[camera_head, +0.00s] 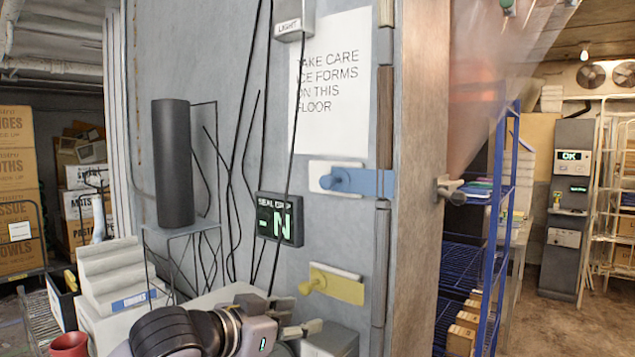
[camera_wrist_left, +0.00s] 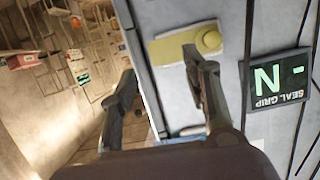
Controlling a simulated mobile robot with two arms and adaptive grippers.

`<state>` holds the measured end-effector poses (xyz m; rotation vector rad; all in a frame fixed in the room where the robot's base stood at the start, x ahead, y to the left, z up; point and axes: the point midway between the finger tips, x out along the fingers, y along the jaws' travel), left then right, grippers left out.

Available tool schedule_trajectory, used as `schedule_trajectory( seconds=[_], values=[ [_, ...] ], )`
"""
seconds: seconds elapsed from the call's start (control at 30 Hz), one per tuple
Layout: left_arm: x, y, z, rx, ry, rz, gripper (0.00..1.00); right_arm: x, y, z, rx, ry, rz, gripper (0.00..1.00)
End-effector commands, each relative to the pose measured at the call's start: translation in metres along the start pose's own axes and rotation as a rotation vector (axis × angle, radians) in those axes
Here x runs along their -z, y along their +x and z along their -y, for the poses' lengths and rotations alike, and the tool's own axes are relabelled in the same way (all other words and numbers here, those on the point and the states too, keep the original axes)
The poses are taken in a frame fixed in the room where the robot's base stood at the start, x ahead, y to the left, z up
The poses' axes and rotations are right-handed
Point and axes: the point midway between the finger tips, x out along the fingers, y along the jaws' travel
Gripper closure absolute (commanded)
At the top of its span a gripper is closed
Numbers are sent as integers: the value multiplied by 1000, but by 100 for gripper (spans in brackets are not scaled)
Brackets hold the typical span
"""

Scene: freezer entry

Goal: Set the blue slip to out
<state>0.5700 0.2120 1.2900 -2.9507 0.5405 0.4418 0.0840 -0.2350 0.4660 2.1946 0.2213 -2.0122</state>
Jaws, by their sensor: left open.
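The blue slip (camera_head: 360,181) is a flat blue bar with a round knob at its left end, on a white plate on the grey wall panel. It points right, level, toward the panel's edge. A yellow slip (camera_head: 338,287) of the same kind is below it and also shows in the left wrist view (camera_wrist_left: 172,48). My left gripper (camera_head: 301,316) is open and empty, low in front of the panel, below both slips. In the left wrist view its fingers (camera_wrist_left: 158,66) are apart, one overlapping the yellow slip. My right gripper is not in view.
A "SEAL GRIP" display (camera_head: 279,219) reading "-N" is left of the slips and near hanging black cables. A paper notice (camera_head: 332,80) is above. A dark cylinder (camera_head: 173,165) stands on a wire stand at left. Blue shelving (camera_head: 497,220) stands beyond the doorway.

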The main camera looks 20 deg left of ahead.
Motion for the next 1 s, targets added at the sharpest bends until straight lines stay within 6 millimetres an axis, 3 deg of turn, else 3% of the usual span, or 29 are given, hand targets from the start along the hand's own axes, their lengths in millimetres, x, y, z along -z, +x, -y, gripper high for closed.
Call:
schedule_trajectory(
  seconds=[0.03,0.2,0.3,0.47,0.67,1.0],
  values=[
    [33,-14,10,12,9,-50,56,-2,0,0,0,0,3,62],
    [120,-68,29,19,-15,-191,56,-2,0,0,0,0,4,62],
    [154,-97,35,19,-35,-250,56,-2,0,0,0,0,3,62],
    [179,-122,38,15,-56,-300,56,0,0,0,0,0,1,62],
    [189,-111,39,10,-63,-304,56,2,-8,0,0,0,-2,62],
    [212,-43,40,10,-62,-303,56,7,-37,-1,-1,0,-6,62]
  ],
)
